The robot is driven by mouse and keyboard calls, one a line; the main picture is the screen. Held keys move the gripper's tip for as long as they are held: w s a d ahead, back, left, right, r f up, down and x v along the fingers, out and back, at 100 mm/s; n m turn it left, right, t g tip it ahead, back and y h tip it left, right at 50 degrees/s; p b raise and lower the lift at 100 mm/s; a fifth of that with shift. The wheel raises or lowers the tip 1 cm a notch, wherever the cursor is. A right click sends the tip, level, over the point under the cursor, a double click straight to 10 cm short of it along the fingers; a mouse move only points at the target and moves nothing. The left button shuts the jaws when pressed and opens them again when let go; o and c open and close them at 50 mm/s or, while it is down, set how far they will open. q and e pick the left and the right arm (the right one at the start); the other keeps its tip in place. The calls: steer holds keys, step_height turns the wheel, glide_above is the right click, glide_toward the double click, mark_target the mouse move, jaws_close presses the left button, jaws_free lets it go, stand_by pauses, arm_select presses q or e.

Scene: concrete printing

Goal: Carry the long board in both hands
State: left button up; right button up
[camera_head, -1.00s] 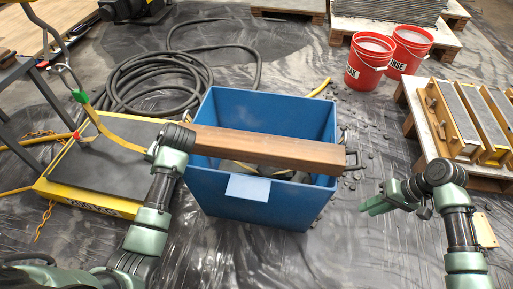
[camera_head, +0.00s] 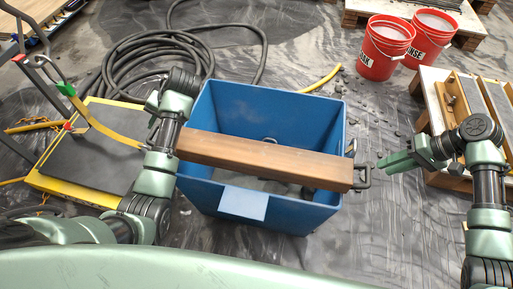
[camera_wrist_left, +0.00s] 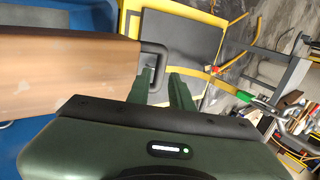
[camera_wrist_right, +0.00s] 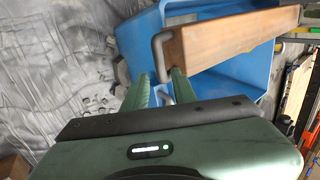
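The long brown board (camera_head: 265,160) lies across the top of the blue bin (camera_head: 315,215), with a dark handle (camera_head: 363,176) at its right end. My left gripper (camera_head: 155,132) is beside the board's left end. In the left wrist view its fingers (camera_wrist_left: 163,78) are open and apart, close to the handle (camera_wrist_left: 153,60) at that end; I cannot tell if they touch it. My right gripper (camera_head: 382,163) is open just right of the right-end handle. In the right wrist view that handle (camera_wrist_right: 160,52) is at the open fingertips (camera_wrist_right: 160,75).
A black platform with yellow edges (camera_head: 80,165) stands left of the bin, with a coiled black hose (camera_head: 140,60) behind. Two red buckets (camera_head: 383,48) stand at the back right. A pallet with wooden moulds (camera_head: 455,95) is at the right. Small rubble lies on the plastic-covered floor.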

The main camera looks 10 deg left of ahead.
mark_target(150, 134)
arm_select(q)
steer(key=shift+s+r, duration=0.1)
steer(key=shift+s, duration=0.05)
arm_select(e)
steer(key=shift+s, duration=0.2)
